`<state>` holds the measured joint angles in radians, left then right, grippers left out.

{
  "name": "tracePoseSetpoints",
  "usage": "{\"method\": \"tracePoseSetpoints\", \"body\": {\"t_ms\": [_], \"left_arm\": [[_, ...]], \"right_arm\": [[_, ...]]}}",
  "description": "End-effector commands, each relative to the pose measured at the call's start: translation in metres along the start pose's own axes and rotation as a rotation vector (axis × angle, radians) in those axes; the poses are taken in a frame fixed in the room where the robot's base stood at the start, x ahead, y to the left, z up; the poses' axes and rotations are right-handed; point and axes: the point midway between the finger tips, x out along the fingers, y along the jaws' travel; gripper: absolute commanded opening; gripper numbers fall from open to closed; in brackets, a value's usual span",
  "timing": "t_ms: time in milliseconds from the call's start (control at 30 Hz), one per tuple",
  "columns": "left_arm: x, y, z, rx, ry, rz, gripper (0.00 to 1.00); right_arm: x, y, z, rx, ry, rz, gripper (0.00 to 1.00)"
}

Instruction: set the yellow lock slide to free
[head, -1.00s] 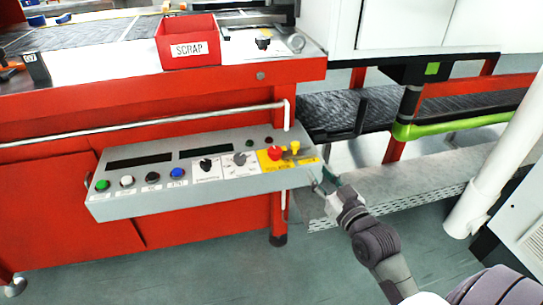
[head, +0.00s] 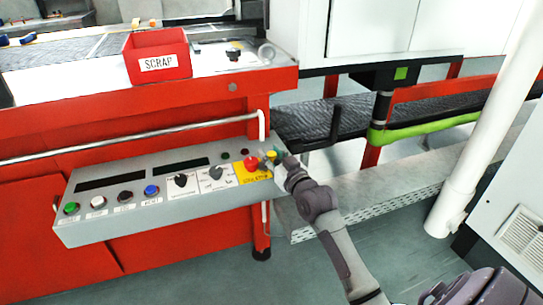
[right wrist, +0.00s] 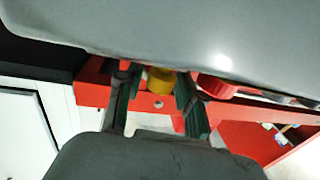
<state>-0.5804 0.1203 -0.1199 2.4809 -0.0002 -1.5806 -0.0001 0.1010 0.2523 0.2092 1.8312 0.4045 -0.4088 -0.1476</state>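The yellow lock slide (head: 271,154) is at the right end of the grey control panel (head: 130,214), on a yellow label plate just right of a red button (head: 251,163). My right gripper (head: 276,159) is at the slide, coming from the right and partly covering it. In the right wrist view the slide (right wrist: 160,79) shows between the two fingers of my right gripper (right wrist: 155,98), which are apart. The right finger looks close to the slide; I cannot tell if it touches. The slide's position marking is not readable. My left gripper is not in view.
The panel also carries a black knob (head: 181,181), a grey knob (head: 215,173) and several push buttons to the left. A red scrap bin (head: 157,57) stands on the machine top above. A white pipe (head: 480,130) rises at the right.

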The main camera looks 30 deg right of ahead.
Motion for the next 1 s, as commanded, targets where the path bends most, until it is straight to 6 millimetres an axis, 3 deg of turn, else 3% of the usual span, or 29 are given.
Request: {"method": "tracePoseSetpoints", "body": {"t_ms": [200, 433, 700, 1000], "left_arm": [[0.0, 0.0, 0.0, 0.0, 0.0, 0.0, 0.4], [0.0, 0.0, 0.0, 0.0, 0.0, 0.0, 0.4], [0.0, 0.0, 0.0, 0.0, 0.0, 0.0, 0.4], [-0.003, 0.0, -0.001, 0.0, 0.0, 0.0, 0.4]], "right_arm": [[0.0, 0.0, 0.0, 0.0, 0.0, 0.0, 0.35], [0.0, 0.0, 0.0, 0.0, 0.0, 0.0, 0.0], [-0.001, 0.001, 0.0, -0.001, 0.0, 0.0, 0.0], [-0.006, 0.036, 0.0, -0.004, -0.002, 0.0, 0.0]]}}
